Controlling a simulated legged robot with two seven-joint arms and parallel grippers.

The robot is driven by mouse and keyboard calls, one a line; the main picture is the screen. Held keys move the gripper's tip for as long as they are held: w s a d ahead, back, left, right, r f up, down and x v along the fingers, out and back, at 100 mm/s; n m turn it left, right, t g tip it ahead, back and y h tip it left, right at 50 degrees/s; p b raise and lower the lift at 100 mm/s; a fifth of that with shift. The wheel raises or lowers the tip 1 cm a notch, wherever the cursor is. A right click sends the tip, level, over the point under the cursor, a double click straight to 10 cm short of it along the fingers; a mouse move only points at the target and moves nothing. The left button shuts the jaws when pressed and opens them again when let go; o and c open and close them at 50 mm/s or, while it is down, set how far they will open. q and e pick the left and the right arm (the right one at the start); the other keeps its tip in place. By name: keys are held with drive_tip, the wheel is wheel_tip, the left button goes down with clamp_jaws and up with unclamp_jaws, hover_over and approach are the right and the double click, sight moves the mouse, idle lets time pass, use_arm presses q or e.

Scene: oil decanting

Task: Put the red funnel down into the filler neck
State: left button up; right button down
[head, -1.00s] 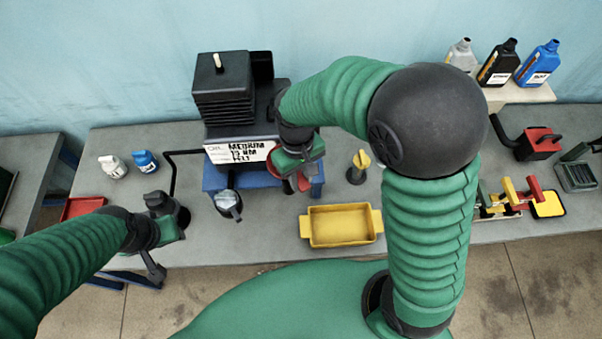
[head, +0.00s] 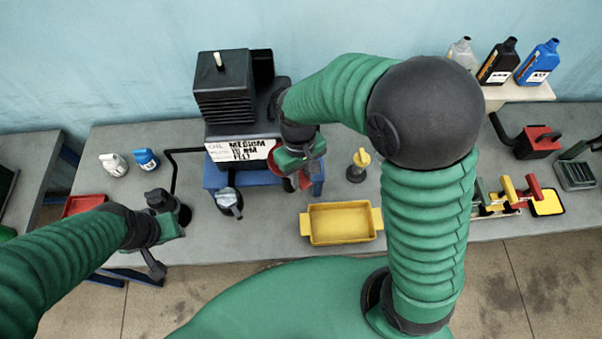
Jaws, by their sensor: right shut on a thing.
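My right gripper (head: 306,172) is shut on the red funnel (head: 304,182), at the front right of the black machine (head: 224,90) with the white label.
The machine rests on a blue stand (head: 213,178) on the grey bench. A silver-topped jar (head: 229,199) stands in front. A yellow tray (head: 341,225) and a yellow-topped dark item (head: 359,162) are to the right. Small white (head: 113,165) and blue (head: 146,160) bottles stand left.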

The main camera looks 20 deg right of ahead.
drive_tip(key=shift+f+b, duration=0.7)
drive_tip(key=shift+f, duration=0.4)
drive_tip(key=c, duration=1.1)
unclamp_jaws()
drive_tip(key=shift+o, duration=0.2)
drive_tip(key=shift+w+r, duration=0.1)
drive_tip(key=shift+r, duration=0.25)
wheel_tip(320, 180, up, 16)
drive_tip(key=w+b, duration=0.1)
drive_tip(key=b, duration=0.1)
drive_tip(key=shift+w+b, duration=0.15)
drive_tip(key=shift+b, duration=0.15)
